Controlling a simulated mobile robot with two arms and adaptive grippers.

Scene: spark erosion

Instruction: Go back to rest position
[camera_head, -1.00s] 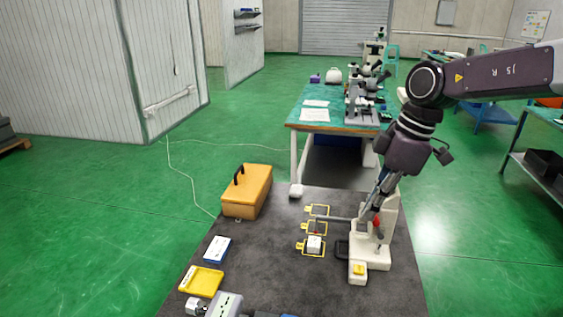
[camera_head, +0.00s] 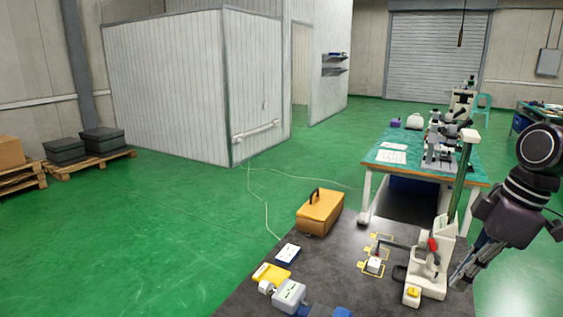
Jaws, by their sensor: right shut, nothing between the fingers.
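My right gripper (camera_head: 462,277) is shut and empty at the right side of the picture. It points down and to the left, just right of the white bench device (camera_head: 428,270) with a red knob, partly overlapping it in the picture; I cannot tell whether they touch. The device stands on the dark work table (camera_head: 335,265). My left gripper is not in view.
On the dark table are an orange case (camera_head: 321,213), a yellow tray (camera_head: 272,274), a blue-and-white box (camera_head: 288,253) and a small white block (camera_head: 374,265) in yellow markings. A green-topped bench (camera_head: 410,165) with microscopes stands behind.

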